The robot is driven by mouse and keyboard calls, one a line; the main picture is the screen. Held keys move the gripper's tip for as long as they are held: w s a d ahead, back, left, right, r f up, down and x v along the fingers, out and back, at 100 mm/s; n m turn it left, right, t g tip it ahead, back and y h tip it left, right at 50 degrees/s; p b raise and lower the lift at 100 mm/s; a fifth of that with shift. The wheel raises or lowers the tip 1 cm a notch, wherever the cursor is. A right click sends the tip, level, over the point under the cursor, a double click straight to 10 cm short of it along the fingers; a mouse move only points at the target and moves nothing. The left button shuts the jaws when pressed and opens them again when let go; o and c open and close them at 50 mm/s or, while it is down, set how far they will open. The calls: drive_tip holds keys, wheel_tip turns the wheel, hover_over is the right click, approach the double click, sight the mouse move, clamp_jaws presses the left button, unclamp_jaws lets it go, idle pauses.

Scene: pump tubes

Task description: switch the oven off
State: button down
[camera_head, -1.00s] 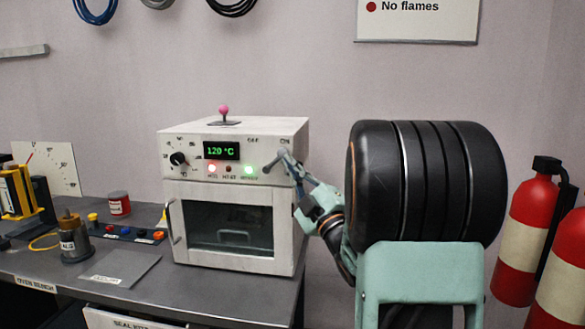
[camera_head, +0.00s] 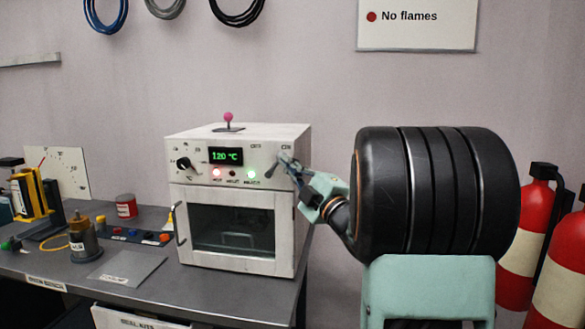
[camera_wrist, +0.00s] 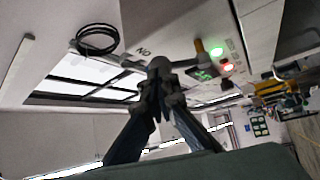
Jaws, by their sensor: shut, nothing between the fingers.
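The white oven (camera_head: 240,200) stands on the bench with its door closed. Its green display (camera_head: 226,156) reads 120 °C. A red lamp (camera_head: 216,173) and a green lamp (camera_head: 251,174) are lit below it. A dark lever (camera_head: 270,170) is at the panel's right, below two small labels; the right label reads ON in the wrist view (camera_wrist: 143,50). My gripper (camera_head: 285,159) is shut and empty at the panel's right edge, beside the lever. In the wrist view its fingertips (camera_wrist: 159,68) are close to the panel; I cannot tell whether they touch the lever.
A pink-knobbed stick (camera_head: 228,120) stands on top of the oven. A black dial (camera_head: 184,164) is at the panel's left. A weight (camera_head: 83,240), a red can (camera_head: 126,206) and a button strip (camera_head: 140,235) lie left. Fire extinguishers (camera_head: 522,245) stand right.

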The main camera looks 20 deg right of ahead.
drive_tip(key=w+a+r+n+g+h+p, duration=0.2)
drive_tip(key=a+n+g+p, duration=0.4)
drive_tip(key=p, duration=1.3)
drive_tip(key=w+r+n+g, duration=0.1)
drive_tip(key=w+n+g, duration=0.1)
drive_tip(key=g, duration=0.1)
drive_tip(key=shift+n+h, duration=0.3)
drive_tip(key=shift+n, duration=0.1)
drive_tip(key=shift+r, duration=0.2)
drive_tip(key=shift+r+p, duration=0.7)
drive_tip(key=shift+p, duration=0.25)
drive_tip(key=shift+r, duration=0.1)
